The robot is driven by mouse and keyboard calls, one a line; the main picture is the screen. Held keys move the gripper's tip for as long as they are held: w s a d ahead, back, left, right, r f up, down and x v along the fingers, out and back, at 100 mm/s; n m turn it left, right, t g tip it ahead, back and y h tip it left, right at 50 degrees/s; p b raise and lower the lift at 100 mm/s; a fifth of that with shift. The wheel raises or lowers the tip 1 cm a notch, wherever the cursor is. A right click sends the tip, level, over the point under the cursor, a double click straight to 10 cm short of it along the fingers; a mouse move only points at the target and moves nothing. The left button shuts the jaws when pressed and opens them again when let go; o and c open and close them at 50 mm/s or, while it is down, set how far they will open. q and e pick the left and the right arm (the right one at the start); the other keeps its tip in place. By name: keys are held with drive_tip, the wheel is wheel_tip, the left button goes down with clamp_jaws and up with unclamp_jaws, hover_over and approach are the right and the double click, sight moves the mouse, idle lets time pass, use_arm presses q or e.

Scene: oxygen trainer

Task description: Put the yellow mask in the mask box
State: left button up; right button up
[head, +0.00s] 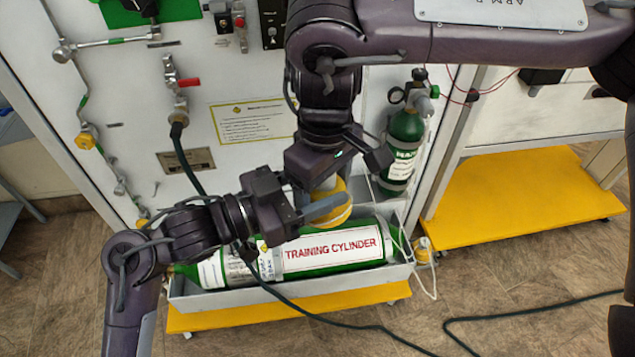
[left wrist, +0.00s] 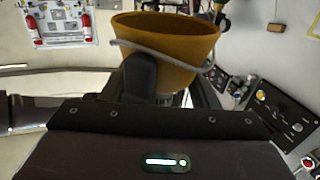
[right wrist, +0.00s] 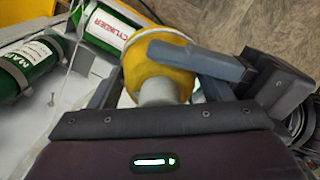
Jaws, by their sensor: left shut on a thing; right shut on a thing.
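The yellow mask (head: 335,215) hangs in the air above the green training cylinder (head: 330,248), partly hidden by my grippers. My left gripper (head: 318,207) reaches it from the left and is shut on it. My right gripper (head: 328,182) comes down from above and is shut on its pale neck. In the left wrist view the mask (left wrist: 165,38) shows as an open cup with a grey strap around it. In the right wrist view the mask (right wrist: 158,68) sits between the fingers, with a left gripper finger across it. I cannot clearly identify a mask box.
The cylinder lies in a grey trough (head: 300,287) on a yellow base (head: 240,317). A small green cylinder (head: 405,145) stands against the white panel (head: 215,75). A dark hose (head: 335,322) runs across the floor. A yellow platform (head: 525,195) is at right.

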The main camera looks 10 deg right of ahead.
use_arm(q)
drive_tip(key=shift+c, duration=0.6)
use_arm(e)
drive_tip(key=o, duration=1.1)
drive_tip(key=shift+o, duration=0.2)
